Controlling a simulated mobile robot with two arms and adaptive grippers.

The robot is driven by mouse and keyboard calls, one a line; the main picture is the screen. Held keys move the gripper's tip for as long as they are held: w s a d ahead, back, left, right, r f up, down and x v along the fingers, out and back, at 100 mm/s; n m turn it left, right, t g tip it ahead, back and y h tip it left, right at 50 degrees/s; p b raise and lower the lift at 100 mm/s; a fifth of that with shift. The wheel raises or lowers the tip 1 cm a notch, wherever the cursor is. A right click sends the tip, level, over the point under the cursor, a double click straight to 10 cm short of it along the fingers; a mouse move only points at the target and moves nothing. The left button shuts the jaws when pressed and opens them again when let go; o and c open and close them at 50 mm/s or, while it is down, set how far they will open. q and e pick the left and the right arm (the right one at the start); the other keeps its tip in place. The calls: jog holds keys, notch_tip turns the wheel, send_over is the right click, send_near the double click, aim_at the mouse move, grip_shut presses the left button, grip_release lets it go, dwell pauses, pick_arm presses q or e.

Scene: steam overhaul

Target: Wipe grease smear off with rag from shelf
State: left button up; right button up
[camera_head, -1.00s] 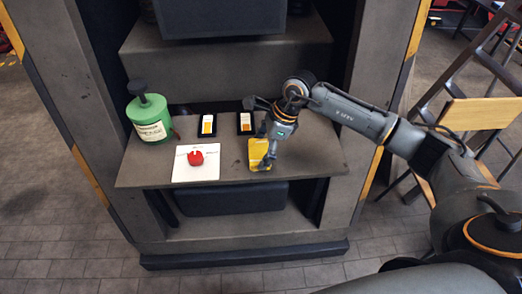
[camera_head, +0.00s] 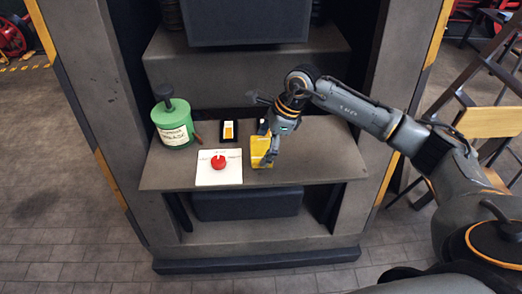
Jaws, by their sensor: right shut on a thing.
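A yellow rag (camera_head: 261,152) is at the shelf (camera_head: 310,170), just right of a white square plate with a red knob. My right gripper (camera_head: 267,158) points down and is shut on the rag. I cannot tell whether the rag touches the shelf or hangs slightly above it. The white plate (camera_head: 230,179) lies flat, with the red knob (camera_head: 219,162) on it. I cannot make out a grease smear in this view. My left gripper is not in view.
A green grease can (camera_head: 174,127) with a dark handle stands at the shelf's left end. A dark-framed card (camera_head: 228,130) stands behind the plate; a second (camera_head: 262,126) is mostly hidden by my gripper. The shelf's right end is clear. Ladder-like wooden steps stand at the far right.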

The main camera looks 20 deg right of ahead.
jog(key=shift+r+p, duration=0.85)
jog(key=shift+r, duration=1.15)
jog(key=shift+a+r, duration=0.1)
jog(key=shift+r, duration=0.05)
